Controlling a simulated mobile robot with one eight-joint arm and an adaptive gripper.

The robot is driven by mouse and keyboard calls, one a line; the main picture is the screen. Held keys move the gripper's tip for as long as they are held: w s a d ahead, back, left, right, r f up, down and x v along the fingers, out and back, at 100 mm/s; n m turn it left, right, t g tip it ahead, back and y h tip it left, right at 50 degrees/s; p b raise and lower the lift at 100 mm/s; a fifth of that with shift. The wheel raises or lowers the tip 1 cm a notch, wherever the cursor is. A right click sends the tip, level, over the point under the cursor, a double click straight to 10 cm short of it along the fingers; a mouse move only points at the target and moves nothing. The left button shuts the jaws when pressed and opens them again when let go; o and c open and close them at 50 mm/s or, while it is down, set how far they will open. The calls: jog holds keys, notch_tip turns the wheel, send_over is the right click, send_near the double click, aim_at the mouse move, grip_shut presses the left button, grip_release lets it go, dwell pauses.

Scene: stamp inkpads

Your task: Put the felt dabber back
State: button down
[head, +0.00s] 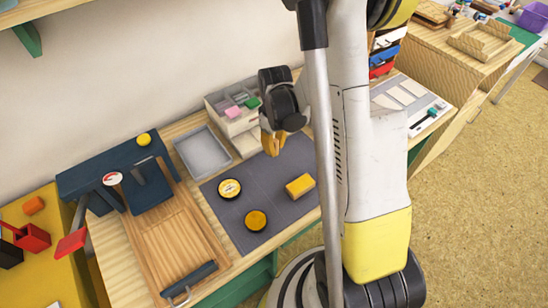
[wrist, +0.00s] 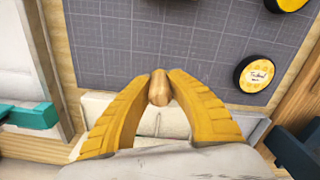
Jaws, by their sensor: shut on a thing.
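My gripper (head: 272,146) has yellow fingers that are closed together on a small tan wooden piece, apparently the felt dabber (wrist: 159,88). In the wrist view the fingertips (wrist: 159,90) pinch it and its rounded end shows between them; no felt face can be made out. In the head view the gripper hangs by the back edge of the dark grey mat (head: 231,200), in front of the pale stepped stand (head: 245,145). Pink and green pads (head: 233,112) sit on the stand. In the wrist view the stand's pale blocks (wrist: 97,106) lie just below the fingers.
On the mat are a labelled round inkpad (head: 229,188), an orange round pad (head: 256,220) and a yellow block (head: 300,186). A grey tray (head: 203,153) and a wooden board (head: 172,235) with a dark blue press lie left. My arm hides the bench's middle right.

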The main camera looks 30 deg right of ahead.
aim_at(274, 161)
jog(key=shift+a+f+b, duration=0.1)
jog(key=shift+f+b, duration=0.85)
jog(key=shift+f, duration=1.1)
jog(key=shift+f, duration=0.15)
jog(key=c, duration=1.4)
grip_release()
jog(key=shift+o, duration=0.2)
